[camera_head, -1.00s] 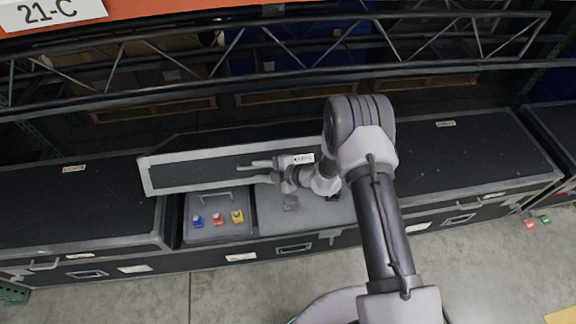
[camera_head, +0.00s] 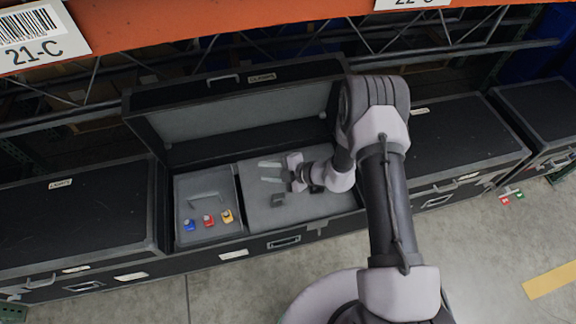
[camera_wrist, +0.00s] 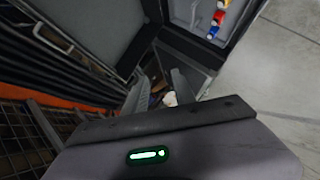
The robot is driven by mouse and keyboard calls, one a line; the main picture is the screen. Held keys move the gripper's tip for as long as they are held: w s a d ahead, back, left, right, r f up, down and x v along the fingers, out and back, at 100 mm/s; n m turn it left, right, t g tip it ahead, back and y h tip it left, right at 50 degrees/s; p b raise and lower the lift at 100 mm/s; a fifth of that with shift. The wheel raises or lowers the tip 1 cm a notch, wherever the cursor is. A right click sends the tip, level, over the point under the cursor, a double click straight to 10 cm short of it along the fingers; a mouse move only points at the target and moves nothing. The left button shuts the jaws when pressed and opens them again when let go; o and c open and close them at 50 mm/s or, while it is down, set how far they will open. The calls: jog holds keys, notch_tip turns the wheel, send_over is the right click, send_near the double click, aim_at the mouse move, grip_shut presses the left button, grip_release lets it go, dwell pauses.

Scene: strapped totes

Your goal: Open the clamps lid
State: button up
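The clamps lid (camera_head: 240,112) stands raised at the back of its black case, its pale grey inner face showing. Its top edge carries a CLAMPS label and a handle. The open case (camera_head: 285,243) shows a grey insert with a compartment on the left. My gripper (camera_head: 270,172) is over the right part of the insert, in front of the lid and apart from it, pointing left. Its two fingers are spread and nothing shows held between them. In the wrist view the spread fingers (camera_wrist: 160,88) also show, with a small whitish thing beyond them that I cannot identify.
Blue, red (camera_head: 208,221) and yellow items sit in the left compartment, near a grey handle. Closed black cases stand left (camera_head: 75,215) and right (camera_head: 460,150). The floor in front is clear.

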jog(key=p+v, duration=0.3)
jog(key=v, duration=0.5)
jog(key=shift+w+r+p, duration=0.2)
jog(key=shift+r+p, duration=0.05)
jog(key=shift+p, duration=0.1)
jog(key=s+r+n+g+h+b, duration=0.1)
jog(key=s+r+n+b, duration=0.15)
jog(key=r+n, duration=0.4)
jog(key=s+a+r+n+g+b, duration=0.1)
jog(key=s+r+n+b, duration=0.15)
jog(key=r+n, duration=0.35)
jog(key=s+r+n+g+h+b, duration=0.1)
jog(key=s+r+n+b, duration=0.2)
jog(key=n, duration=0.5)
jog(key=s+d+r+n+t+h+b, duration=0.2)
jog(key=s+n, duration=0.5)
jog(key=n, duration=0.4)
jog(key=s+d+r+n+t+h+b, duration=0.2)
jog(key=s+d+r+n+h+b, duration=0.2)
jog(key=s+d+n, duration=0.4)
jog(key=n+h+b, duration=0.1)
jog(key=n+b, duration=0.1)
jog(key=n, duration=0.1)
jog(key=shift+s+d+r, duration=0.1)
